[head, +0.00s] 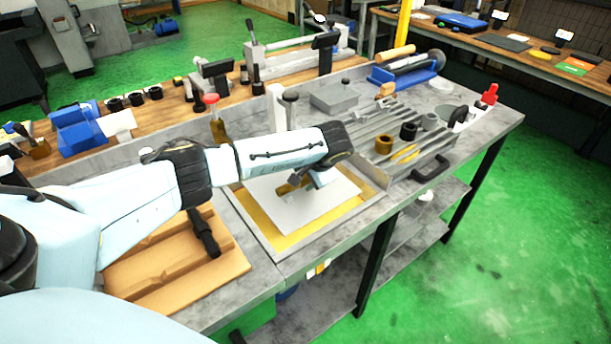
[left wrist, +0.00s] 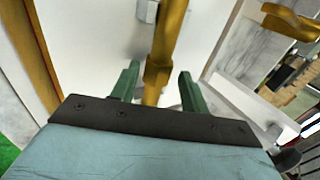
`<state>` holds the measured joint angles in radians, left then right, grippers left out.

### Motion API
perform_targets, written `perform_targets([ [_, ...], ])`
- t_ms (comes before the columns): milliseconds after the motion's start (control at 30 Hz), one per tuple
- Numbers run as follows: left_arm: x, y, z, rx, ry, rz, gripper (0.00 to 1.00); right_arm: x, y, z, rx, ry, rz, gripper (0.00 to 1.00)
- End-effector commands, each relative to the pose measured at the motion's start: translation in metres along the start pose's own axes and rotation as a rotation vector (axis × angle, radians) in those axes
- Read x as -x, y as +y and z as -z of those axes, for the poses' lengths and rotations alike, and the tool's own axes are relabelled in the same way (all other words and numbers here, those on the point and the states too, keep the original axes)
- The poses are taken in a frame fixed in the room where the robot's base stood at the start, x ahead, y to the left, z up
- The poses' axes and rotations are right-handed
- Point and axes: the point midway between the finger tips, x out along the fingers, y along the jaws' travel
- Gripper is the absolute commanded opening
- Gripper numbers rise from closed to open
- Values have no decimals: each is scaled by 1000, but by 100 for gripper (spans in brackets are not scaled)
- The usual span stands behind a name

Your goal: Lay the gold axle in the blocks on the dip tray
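The gold axle (left wrist: 158,70) runs lengthwise between the two green fingers of my left gripper (left wrist: 160,80) in the left wrist view. Narrow gaps show on both sides of it, so the fingers look open around it, apart from it. A thicker collar on the axle lies level with the fingertips. In the head view my left gripper (head: 303,181) is low over the pale plate of the dip tray (head: 263,222). A short gold part of the axle (head: 286,188) shows there; my wrist hides the rest. A grey block (left wrist: 147,11) shows beside the axle. My right gripper is not in view.
A wooden tray (head: 170,275) lies left of the dip tray. A ridged grey rack (head: 375,130) with black and gold rings stands to the right. A red-topped post (head: 213,115) and other fixtures stand behind. The bench's front edge is close.

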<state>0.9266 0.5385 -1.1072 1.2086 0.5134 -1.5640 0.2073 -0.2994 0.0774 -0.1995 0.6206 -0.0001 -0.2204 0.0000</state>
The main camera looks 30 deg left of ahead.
Motion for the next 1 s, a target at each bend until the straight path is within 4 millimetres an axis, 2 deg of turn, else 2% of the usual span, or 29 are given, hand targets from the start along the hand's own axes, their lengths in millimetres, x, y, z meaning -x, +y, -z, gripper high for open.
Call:
perform_targets([
  [300,-2,2,-2,-3,-5,-3,54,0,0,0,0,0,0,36],
  [467,10,2,0,-3,-1,-3,54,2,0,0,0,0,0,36],
  [567,28,1,0,-3,1,-2,54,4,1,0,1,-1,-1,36],
  [800,83,1,0,-2,2,-2,54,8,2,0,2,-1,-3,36],
  [1000,118,1,0,-2,2,-2,54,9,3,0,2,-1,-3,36],
])
